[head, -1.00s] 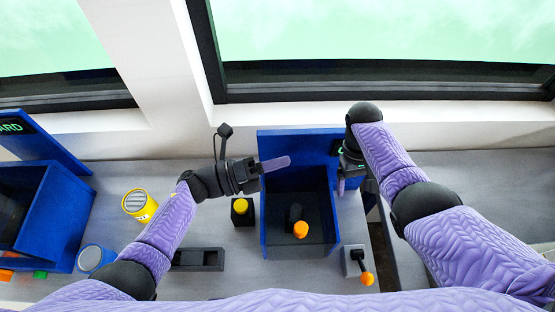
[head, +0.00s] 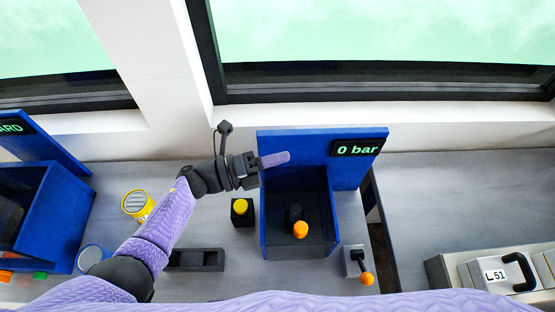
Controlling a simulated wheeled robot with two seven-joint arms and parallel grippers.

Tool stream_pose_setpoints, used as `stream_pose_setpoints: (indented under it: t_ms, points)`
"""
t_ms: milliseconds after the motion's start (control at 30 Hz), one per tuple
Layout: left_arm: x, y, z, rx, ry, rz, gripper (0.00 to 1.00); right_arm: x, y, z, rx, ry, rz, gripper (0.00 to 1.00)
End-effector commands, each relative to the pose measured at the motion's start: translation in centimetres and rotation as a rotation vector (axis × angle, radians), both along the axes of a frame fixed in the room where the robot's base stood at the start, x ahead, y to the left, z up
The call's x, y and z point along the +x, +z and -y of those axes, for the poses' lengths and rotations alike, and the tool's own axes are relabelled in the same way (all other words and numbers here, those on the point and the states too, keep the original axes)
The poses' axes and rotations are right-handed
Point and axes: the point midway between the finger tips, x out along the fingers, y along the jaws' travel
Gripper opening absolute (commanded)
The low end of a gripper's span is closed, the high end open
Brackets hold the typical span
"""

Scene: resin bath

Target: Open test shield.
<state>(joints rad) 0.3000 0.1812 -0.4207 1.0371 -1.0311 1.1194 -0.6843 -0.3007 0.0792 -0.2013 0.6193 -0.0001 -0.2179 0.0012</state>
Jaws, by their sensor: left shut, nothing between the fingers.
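The blue test station (head: 263,225) stands in the middle of the counter, with a tall back panel and a display (head: 358,147) reading "0 bar". Its dark inside shows from above, with a black piece and an orange knob (head: 300,229) in view. I cannot make out a separate shield panel over it. My left gripper (head: 275,160) is shut and empty, its purple fingers in front of the back panel at the upper left of the opening. Whether they touch it is unclear. My right gripper is out of view.
A yellow button (head: 240,206) on a black box stands left of the station. An orange-tipped lever (head: 366,278) is at its right front. Yellow (head: 138,204) and blue (head: 92,258) cans, a black tray (head: 195,260) and another blue box (head: 45,215) lie left. A case marked "L 51" (head: 490,273) is at right.

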Motion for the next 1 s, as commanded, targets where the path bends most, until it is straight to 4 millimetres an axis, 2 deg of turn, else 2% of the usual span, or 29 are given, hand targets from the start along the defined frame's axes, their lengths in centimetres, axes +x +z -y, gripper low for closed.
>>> stream_pose_setpoints:
  t_ms: [1000]
  points:
    - [3.8,1.2,0.0,0.000,0.000,-0.226,0.00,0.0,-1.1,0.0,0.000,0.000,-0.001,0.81]
